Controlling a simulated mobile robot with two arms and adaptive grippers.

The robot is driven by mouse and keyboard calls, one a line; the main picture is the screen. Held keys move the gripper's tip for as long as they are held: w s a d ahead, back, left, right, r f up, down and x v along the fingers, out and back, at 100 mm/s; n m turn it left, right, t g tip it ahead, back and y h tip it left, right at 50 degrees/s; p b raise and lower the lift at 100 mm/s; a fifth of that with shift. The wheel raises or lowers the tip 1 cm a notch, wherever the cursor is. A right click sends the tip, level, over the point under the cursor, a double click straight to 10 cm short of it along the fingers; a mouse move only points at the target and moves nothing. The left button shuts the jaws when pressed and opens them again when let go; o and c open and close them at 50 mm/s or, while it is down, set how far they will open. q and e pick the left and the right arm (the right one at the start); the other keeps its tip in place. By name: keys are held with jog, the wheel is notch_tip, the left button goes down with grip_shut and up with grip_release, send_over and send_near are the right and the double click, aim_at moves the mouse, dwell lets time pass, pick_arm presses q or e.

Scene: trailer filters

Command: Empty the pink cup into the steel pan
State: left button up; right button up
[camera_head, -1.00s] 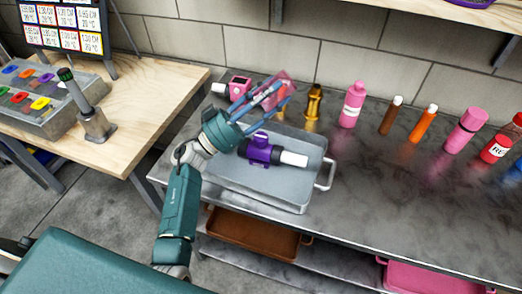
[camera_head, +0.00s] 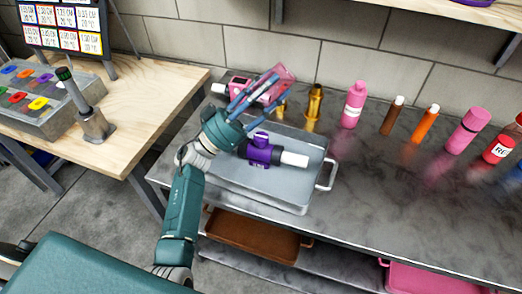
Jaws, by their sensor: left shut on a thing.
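My left gripper (camera_head: 264,88) is shut on the pink cup (camera_head: 286,73), which shows past the blue fingers above the back of the steel pan. The cup looks tilted, but the fingers hide much of it and I cannot see inside it. The steel pan (camera_head: 225,178) is a shallow grey tray with a side handle, on the metal bench. A purple piece (camera_head: 259,150) with a white cylinder (camera_head: 294,159) lies in the pan. My right gripper is not in view.
A pink device (camera_head: 239,86) and a gold fitting (camera_head: 313,103) stand behind the pan. A pink bottle (camera_head: 353,105) and several other bottles line the bench to the right. The bench front right of the pan is clear. A brown tray (camera_head: 250,238) lies below.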

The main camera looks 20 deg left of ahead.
pick_arm(q)
jog(key=shift+a+r, duration=0.2)
jog(key=shift+r, duration=0.2)
jog(key=shift+s+d+r+t+h, duration=0.1)
jog(key=shift+r+t+h, duration=0.2)
jog(key=shift+a+r+b, duration=0.2)
jog(key=shift+r+b, duration=0.1)
jog(key=shift+b, duration=0.05)
jog(key=shift+s+d+r+h, duration=0.1)
jog(key=shift+r+h, duration=0.2)
dwell(0.3)
